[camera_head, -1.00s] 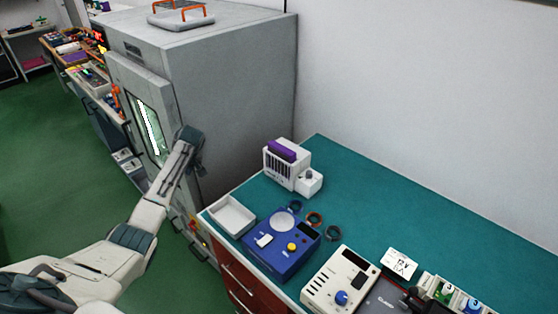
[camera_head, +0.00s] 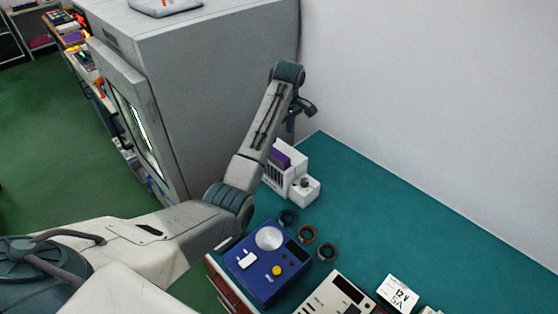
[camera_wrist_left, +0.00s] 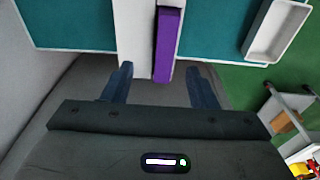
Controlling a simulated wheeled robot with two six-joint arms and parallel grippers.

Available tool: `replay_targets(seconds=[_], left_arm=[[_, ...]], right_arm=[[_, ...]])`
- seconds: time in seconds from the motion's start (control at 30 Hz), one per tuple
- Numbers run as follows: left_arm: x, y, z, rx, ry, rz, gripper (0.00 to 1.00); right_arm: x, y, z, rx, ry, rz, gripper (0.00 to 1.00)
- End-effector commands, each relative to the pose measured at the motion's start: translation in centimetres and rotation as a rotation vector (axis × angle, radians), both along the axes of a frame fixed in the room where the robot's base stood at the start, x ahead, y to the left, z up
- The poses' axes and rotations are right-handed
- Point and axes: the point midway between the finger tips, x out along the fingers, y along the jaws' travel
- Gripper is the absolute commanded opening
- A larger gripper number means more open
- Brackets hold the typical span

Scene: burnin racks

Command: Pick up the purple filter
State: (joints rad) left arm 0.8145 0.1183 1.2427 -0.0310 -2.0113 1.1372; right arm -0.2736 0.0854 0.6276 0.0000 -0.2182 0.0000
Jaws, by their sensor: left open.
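The purple filter (camera_head: 279,158) sits upright in the top of a white slotted unit (camera_head: 297,165) at the back left of the teal bench, partly behind my left forearm. In the left wrist view the purple filter (camera_wrist_left: 168,40) is a long narrow bar on the white unit (camera_wrist_left: 132,40). My left gripper (camera_head: 292,124) points down above the unit. In the left wrist view its fingers (camera_wrist_left: 160,72) are open and empty, apart from the filter, with the filter's near end between them in the picture. My right gripper is not in view.
A white tray (camera_wrist_left: 277,30) shows in the left wrist view. A large grey cabinet (camera_head: 220,80) stands left of the bench.

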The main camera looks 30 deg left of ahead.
Motion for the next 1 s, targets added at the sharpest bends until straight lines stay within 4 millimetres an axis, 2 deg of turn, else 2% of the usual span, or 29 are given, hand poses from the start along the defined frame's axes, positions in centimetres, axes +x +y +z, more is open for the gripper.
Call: replay_targets(seconds=[0.1,0.23,0.3,0.37,0.47,0.6,0.67,0.77,0.9,1.0], left_arm=[[0.0,0.2,-1.6,0.001,0.001,0.000,0.53],[0.1,0.4,-3.1,0.001,0.001,0.000,0.53],[0.1,0.6,-3.8,0.001,0.004,0.000,0.53],[0.1,0.7,-4.5,0.001,0.002,0.000,0.53],[0.2,0.9,-5.2,0.001,0.002,0.000,0.53],[0.3,1.6,-6.2,0.001,0.005,0.001,0.53],[0.4,1.9,-6.9,0.001,0.005,0.001,0.53],[0.5,2.3,-8.4,0.000,0.004,0.000,0.53],[0.6,2.4,-9.9,0.001,0.002,0.000,0.53],[0.6,2.4,-10.2,0.001,0.001,0.000,0.53]], right_arm=[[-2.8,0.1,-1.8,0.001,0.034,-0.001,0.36],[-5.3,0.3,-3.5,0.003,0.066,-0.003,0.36],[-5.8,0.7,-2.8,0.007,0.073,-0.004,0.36],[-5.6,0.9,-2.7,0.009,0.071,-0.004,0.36],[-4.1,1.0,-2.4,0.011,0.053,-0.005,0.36],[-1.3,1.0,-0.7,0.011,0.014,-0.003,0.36],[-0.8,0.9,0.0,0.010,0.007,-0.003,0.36],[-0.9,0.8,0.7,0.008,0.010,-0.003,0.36],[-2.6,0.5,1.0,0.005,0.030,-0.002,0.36],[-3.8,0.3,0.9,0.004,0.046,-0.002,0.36]])
